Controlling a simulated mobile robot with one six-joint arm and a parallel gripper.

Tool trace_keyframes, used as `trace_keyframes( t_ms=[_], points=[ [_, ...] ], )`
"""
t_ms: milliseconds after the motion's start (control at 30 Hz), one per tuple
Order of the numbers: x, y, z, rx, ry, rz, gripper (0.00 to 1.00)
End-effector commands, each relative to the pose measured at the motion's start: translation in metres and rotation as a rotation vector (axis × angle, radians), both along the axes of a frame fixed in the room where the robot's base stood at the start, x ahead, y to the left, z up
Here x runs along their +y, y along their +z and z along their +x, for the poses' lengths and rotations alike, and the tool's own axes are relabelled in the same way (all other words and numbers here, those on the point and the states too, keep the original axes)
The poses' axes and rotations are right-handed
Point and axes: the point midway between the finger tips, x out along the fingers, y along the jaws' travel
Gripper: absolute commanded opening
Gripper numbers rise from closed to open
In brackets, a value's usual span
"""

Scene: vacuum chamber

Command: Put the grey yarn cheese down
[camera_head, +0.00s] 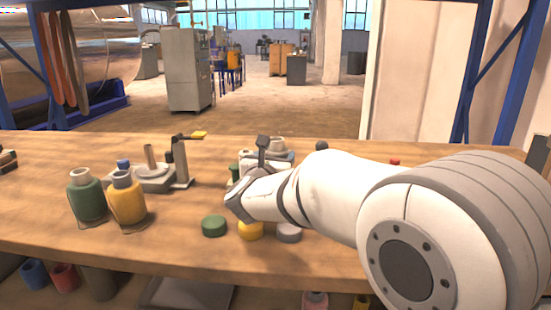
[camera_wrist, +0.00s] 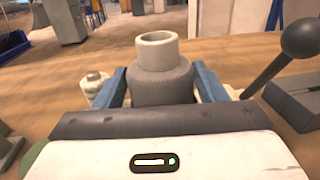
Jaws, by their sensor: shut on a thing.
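The grey yarn cheese (camera_wrist: 163,84), dark grey yarn on a pale tube, stands upright in the wrist view. My gripper (camera_wrist: 162,87) is shut on it, with one blue finger at each side. In the head view the pale tube top (camera_head: 277,143) shows behind my arm. Most of the yarn body and my fingers are hidden there. The cheese's underside is hidden, so I cannot tell whether it touches the wooden table (camera_head: 330,262).
Green (camera_head: 87,198) and yellow (camera_head: 126,200) yarn cheeses stand at left, near a grey device with a post (camera_head: 180,163). Green (camera_head: 214,226), yellow (camera_head: 250,231) and grey (camera_head: 289,233) discs lie in front of my arm. A ball-ended lever (camera_wrist: 301,40) rises right of the held cheese.

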Motion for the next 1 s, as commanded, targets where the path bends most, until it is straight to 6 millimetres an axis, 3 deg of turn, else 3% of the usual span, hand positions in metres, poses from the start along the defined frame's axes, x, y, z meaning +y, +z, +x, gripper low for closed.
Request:
trace_keyframes(
  t_ms=[200,233,333,700,1000],
  points=[
    [0.000,-0.003,0.000,-0.001,-0.001,0.001,0.34],
    [0.000,-0.003,0.000,0.000,-0.001,0.001,0.65],
    [-0.001,-0.002,0.000,0.000,-0.001,0.001,0.73],
    [-0.001,0.004,0.000,0.000,-0.002,0.000,0.73],
    [0.010,0.002,-0.063,0.000,0.003,0.001,0.73]
  ],
)
